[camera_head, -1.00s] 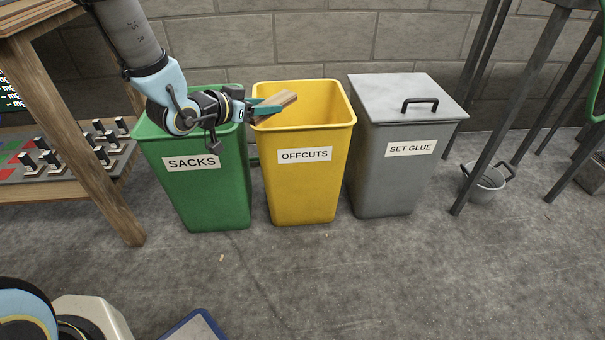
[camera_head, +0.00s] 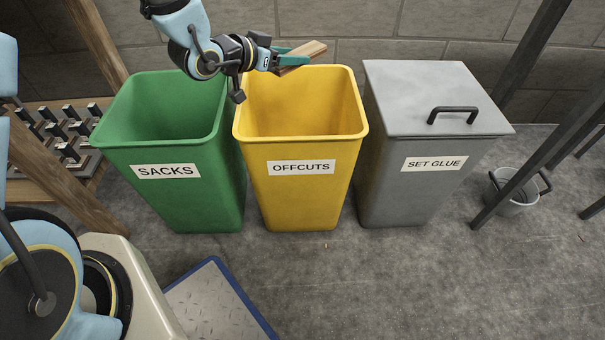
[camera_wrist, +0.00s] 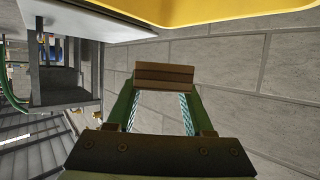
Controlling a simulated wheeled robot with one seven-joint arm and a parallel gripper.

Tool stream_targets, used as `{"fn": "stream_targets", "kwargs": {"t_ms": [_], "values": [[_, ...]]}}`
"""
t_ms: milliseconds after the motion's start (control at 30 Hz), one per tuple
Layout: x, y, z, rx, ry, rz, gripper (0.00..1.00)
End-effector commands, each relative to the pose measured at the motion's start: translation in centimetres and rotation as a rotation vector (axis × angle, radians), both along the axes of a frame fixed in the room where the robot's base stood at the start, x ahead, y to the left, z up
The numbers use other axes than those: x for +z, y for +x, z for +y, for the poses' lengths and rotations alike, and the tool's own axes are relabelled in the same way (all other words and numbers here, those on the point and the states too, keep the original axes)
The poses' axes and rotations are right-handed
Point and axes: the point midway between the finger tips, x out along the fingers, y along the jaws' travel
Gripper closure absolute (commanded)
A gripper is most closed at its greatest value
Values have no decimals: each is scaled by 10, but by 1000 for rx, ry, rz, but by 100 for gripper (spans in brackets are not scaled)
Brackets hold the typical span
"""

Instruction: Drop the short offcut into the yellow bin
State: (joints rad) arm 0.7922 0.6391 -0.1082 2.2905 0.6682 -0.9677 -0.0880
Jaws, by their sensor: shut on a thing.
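The short offcut (camera_head: 302,53) is a small light-brown piece of wood held in my gripper (camera_head: 292,58). In the wrist view the offcut (camera_wrist: 164,76) lies across the tips of the two green fingers. My gripper is shut on it. The yellow bin (camera_head: 302,185), labelled OFFCUTS, stands open at the middle of the head view. In the head view my gripper and the offcut appear at the bin's back rim, above it. In the wrist view a yellow edge of the bin (camera_wrist: 230,12) shows at the top. The bin's floor is hidden.
A green bin (camera_head: 190,190) labelled SACKS stands open on the left. A grey bin (camera_head: 400,185) labelled SET GLUE, with a closed lid and handle, stands on the right. A block wall (camera_head: 420,25) is behind. A small bucket (camera_head: 516,200) sits at far right.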

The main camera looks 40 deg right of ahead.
Motion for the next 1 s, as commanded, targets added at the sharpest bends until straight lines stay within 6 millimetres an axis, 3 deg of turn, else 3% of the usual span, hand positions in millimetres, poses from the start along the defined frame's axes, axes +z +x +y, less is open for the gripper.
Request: {"fn": "stream_targets", "kwargs": {"t_ms": [500,867,900,1000], "values": [[-54,0,0,0,1,1,100],[-58,0,0,0,0,0,100],[-58,0,0,0,0,0,46],[-58,0,0,0,0,0,35]]}}
